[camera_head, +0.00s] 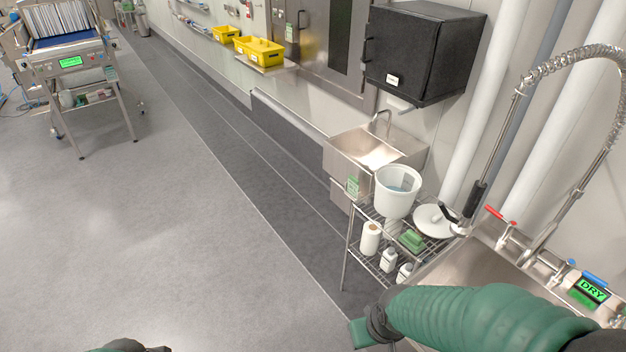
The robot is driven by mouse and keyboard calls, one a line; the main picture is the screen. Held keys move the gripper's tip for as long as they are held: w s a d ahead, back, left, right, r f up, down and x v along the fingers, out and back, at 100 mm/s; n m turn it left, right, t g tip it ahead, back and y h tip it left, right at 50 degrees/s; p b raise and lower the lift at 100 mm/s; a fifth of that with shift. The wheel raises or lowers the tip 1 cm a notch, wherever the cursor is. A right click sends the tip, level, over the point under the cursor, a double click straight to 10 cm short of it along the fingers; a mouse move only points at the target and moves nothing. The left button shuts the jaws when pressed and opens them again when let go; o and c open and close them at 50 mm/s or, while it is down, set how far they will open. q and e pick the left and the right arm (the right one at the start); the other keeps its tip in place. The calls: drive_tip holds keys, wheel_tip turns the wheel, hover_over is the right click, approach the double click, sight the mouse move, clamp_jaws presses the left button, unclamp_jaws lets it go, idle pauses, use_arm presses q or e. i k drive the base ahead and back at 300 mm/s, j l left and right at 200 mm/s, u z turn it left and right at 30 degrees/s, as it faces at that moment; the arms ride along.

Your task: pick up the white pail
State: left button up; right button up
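The white pail (397,196) stands upright on the top shelf of a wire rack, in front of a small steel sink. Its top is open and something bluish-grey shows inside. My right arm, in a green sleeve, comes in from the lower right. Its dark wrist and the green-tipped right gripper (364,333) are low in the view, below and apart from the pail. The gripper's fingers cannot be told apart.
The wire rack (347,250) also holds a white lid (434,220), green pads (411,240), a white roll (370,238) and white bottles (388,260). A steel basin (480,268) with a hose tap lies to the right. The grey floor (180,240) at left is clear.

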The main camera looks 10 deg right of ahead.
sight(397, 185)
drive_tip(key=i+j+u, duration=0.25)
drive_tip(key=i, duration=0.25)
drive_tip(key=i+j+u, duration=0.25)
drive_tip(key=i, duration=0.3)
drive_tip(key=i+z, duration=0.25)
drive_tip(key=z, duration=0.2)
drive_tip(key=i+z, duration=0.4)
drive_tip(key=i+j+z, duration=0.1)
drive_tip(key=z, duration=0.35)
drive_tip(key=i+z, duration=0.15)
drive_tip(key=z, duration=0.3)
drive_tip(key=i+z, duration=0.2)
drive_tip(key=z, duration=0.25)
drive_tip(key=i+j+z, duration=0.1)
drive_tip(key=z, duration=0.35)
drive_tip(key=i+j+z, duration=0.2)
drive_tip(key=z, duration=0.25)
drive_tip(key=i+j+z, duration=0.1)
drive_tip(key=z, duration=0.35)
drive_tip(key=j+z, duration=0.3)
drive_tip(key=z, duration=0.15)
drive_tip(key=i+j+z, duration=0.2)
drive_tip(key=j+z, duration=0.2)
drive_tip(key=j, duration=0.15)
drive_tip(key=i, duration=0.05)
